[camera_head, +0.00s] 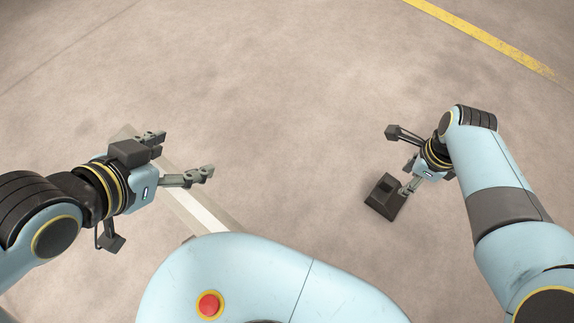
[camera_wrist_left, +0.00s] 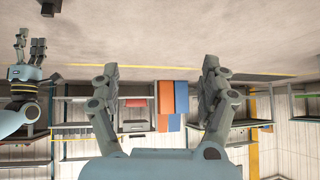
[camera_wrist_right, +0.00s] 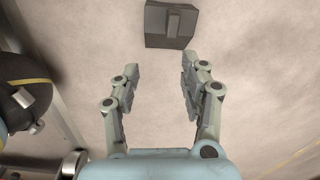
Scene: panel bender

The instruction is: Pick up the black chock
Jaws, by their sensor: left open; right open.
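The black chock (camera_head: 384,196) is a dark block on the concrete floor, just left of and below my right gripper in the head view. In the right wrist view the chock (camera_wrist_right: 171,24) lies beyond the fingertips, near the top edge, with a raised bar on its upper face. My right gripper (camera_wrist_right: 157,68) is open and empty, its fingers pointing towards the chock with a gap between. My left gripper (camera_head: 184,156) is open and empty, far to the left of the chock. It also shows in the left wrist view (camera_wrist_left: 161,68).
A pale beam or rail (camera_head: 205,212) runs along the floor beneath my left gripper. A yellow floor line (camera_head: 490,42) crosses the upper right. Shelves with orange and blue panels (camera_wrist_left: 166,97) show in the left wrist view. The floor around the chock looks clear.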

